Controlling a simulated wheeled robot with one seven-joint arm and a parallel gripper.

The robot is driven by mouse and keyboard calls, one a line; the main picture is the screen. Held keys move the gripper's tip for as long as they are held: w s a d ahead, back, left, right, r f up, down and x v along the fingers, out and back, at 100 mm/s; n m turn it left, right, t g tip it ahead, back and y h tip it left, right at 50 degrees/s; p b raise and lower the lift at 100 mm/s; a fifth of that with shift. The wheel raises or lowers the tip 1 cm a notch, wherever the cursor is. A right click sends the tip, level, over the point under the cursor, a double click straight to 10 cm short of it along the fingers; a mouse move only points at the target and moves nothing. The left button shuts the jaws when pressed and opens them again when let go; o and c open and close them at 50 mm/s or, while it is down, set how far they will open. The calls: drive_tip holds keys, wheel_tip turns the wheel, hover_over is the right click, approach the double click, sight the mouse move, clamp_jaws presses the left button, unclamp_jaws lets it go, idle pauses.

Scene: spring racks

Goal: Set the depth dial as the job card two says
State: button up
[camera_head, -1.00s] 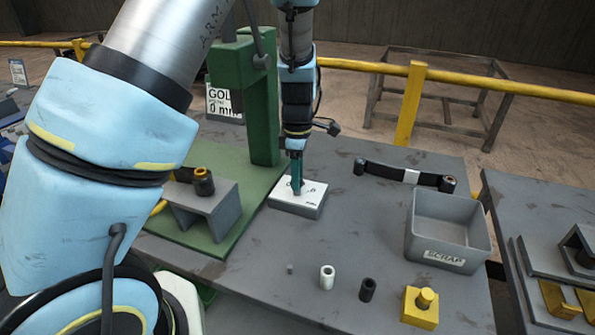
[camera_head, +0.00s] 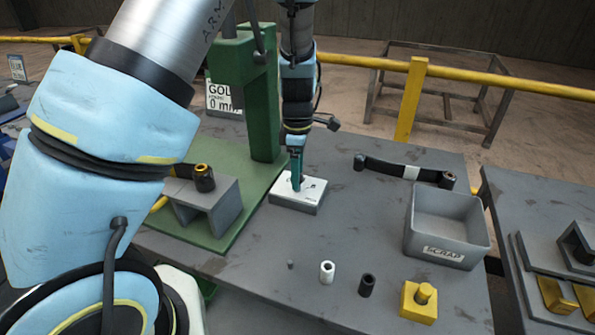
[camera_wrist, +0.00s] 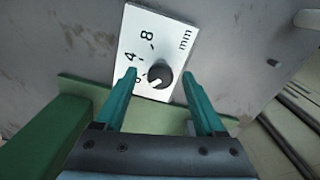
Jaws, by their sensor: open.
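The depth dial is a white block (camera_head: 310,197) with a dark round knob (camera_wrist: 163,70), on the bench beside the green press. The wrist view shows its face with 8, 4, a lower mark partly hidden, and "mm". The knob's white pointer lies at its lower left, near the low end of the scale. My gripper (camera_wrist: 160,73) is open, with one teal finger on each side of the knob. In the head view my gripper (camera_head: 296,186) is over the block and hides the knob. A white card (camera_head: 220,98) reads "GOL" and "0 mm", partly hidden behind the press.
The green press (camera_head: 259,100) stands left of the dial, with a grey stand (camera_head: 210,205) on its base. A grey scrap bin (camera_head: 447,255) is at right. Several small parts, including a yellow block (camera_head: 417,303), lie in front. Another card (camera_head: 17,68) is far left.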

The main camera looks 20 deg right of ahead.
wheel_tip(320, 180, up, 11)
drive_tip(key=b, duration=0.2)
idle(0.5)
drive_tip(key=shift+f, duration=0.15)
